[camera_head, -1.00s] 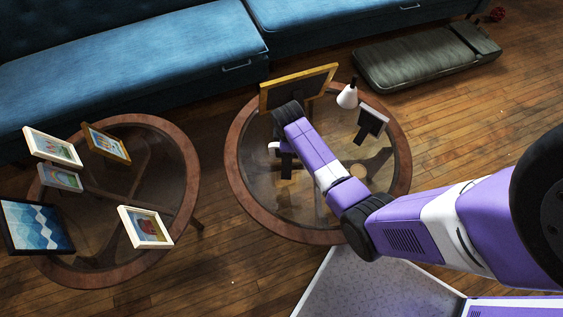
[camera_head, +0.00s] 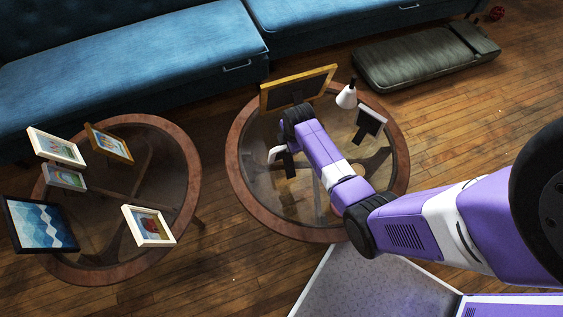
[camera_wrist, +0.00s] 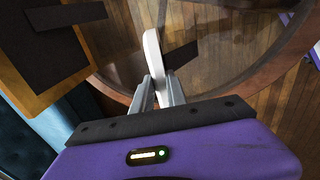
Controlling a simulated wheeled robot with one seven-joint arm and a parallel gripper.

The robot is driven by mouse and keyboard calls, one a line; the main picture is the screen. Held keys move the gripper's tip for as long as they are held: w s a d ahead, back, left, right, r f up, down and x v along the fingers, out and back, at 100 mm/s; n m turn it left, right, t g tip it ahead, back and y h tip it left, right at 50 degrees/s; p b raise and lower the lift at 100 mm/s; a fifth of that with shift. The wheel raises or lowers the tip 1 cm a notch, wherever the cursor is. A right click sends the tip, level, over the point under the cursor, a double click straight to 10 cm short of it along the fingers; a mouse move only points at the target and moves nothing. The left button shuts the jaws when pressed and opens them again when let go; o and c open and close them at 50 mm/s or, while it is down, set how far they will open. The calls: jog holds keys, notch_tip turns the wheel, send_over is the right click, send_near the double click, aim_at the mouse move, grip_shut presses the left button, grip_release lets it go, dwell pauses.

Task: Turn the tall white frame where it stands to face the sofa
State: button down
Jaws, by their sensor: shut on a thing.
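My gripper (camera_wrist: 160,92) is shut on a white frame (camera_wrist: 153,50), seen edge-on in the wrist view. Its dark back stand (camera_wrist: 182,56) sticks out to the right. In the head view this white frame (camera_head: 274,154) shows as a short pale edge beside my wrist, over the round glass table (camera_head: 240,190); my arm hides most of it. I cannot tell whether its foot touches the glass. The blue sofa (camera_head: 150,55) runs behind the table.
A gold frame (camera_head: 298,88) stands close behind, also at upper left in the wrist view. A white cone-shaped object (camera_head: 346,97) and a small white-edged frame (camera_head: 370,122) stand at the right. The left table (camera_head: 100,270) holds several frames.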

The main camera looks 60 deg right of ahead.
jog(key=shift+f+b, duration=0.3)
jog(key=shift+f, duration=0.1)
dwell(0.5)
jog(key=c, duration=1.3)
grip_release()
jog(key=shift+o, duration=0.2)
jog(key=p+v, duration=0.1)
jog(key=v, duration=0.7)
notch_tip(320, 180, up, 6)
jog(key=p, duration=0.6)
